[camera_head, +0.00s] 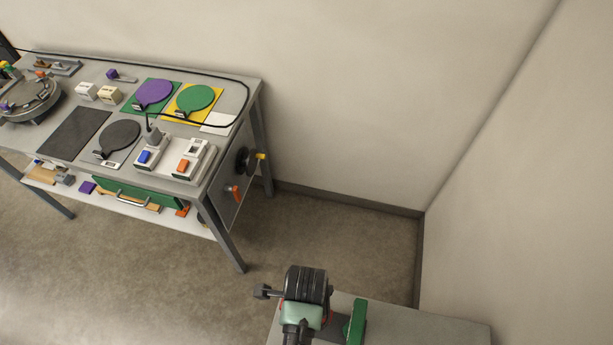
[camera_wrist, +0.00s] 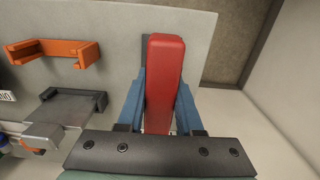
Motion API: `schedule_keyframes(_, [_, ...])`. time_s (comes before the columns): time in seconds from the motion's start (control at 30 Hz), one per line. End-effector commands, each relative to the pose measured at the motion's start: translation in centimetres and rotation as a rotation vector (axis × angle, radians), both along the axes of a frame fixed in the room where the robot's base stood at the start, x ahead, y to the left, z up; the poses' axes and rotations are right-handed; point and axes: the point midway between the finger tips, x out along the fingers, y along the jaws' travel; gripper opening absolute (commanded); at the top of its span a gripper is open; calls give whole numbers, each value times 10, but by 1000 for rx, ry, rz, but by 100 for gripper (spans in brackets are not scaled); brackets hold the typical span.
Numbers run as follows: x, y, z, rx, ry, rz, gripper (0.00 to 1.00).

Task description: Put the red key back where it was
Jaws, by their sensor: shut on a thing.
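The red key (camera_wrist: 164,75) is a long red block in the middle of the wrist view. My gripper (camera_wrist: 161,98) is shut on it, with one blue finger along each side. The key points away from me, over or against a pale grey surface (camera_wrist: 112,55). A narrow grey strip shows along the left of its far end; I cannot tell whether the key touches it. In the head view my wrist hides the gripper, and the key cannot be made out clearly.
An orange bracket (camera_wrist: 55,52) and a grey holder (camera_wrist: 70,105) are left of the key. In the head view, a green upright piece (camera_head: 356,322) stands on a grey table (camera_head: 440,325). The cart (camera_head: 240,95) with paddles stands at upper left; floor between is clear.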

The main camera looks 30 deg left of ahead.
Motion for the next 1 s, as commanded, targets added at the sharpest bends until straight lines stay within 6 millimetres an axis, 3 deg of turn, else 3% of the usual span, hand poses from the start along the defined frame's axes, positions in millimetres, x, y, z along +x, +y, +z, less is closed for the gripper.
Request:
schedule_keyframes(0.5, [1,0,-12,2,-2,0,0])
schedule_keyframes(0.53, [0,0,-11,0,-1,0,38])
schedule_keyframes(0.67, [0,0,-11,0,-1,0,62])
schedule_keyframes(1.0, [0,0,-8,1,-2,0,65])
